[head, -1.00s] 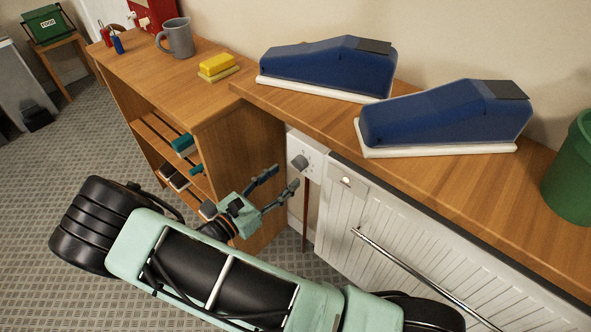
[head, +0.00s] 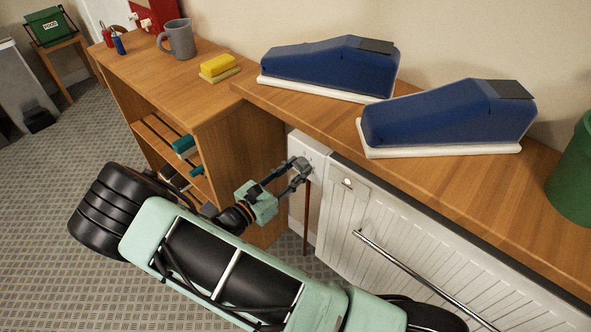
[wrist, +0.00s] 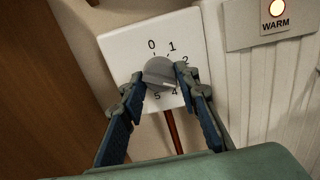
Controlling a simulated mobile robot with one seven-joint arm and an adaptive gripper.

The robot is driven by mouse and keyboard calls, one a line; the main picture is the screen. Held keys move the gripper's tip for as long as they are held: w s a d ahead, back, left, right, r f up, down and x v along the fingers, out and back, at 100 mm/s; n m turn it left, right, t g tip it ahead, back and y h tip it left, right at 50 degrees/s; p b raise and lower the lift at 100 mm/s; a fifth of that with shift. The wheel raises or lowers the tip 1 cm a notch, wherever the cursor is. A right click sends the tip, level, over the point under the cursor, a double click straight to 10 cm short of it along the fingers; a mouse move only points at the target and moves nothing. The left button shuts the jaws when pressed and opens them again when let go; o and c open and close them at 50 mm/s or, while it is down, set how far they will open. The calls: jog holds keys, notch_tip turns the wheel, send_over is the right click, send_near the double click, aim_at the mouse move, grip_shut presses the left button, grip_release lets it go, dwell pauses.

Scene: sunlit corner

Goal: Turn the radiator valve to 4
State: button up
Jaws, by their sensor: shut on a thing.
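The radiator valve is a grey round knob (wrist: 158,72) on a white plate (wrist: 118,52) in the wrist view. Black numbers ring it: 0 and 1 above, 2 at the right, 4 and 5 below. The 3 is not visible, and I cannot tell which number the knob points to. My gripper (wrist: 165,84) is shut on the knob, one finger on each side. In the head view my gripper (head: 299,167) is at the white plate (head: 318,158) and mostly hides the knob.
A white radiator (head: 400,235) with a chrome rail (head: 410,270) stands right of the valve. A lit lamp marked WARM (wrist: 274,22) is on it. A wooden shelf unit (head: 240,140) is close on the left. Two blue cases (head: 330,68) lie on the worktop above.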

jog(key=shift+c, duration=1)
jog(key=shift+m, duration=3.9)
jog(key=o, duration=1.2)
jog(key=shift+c, duration=0.2)
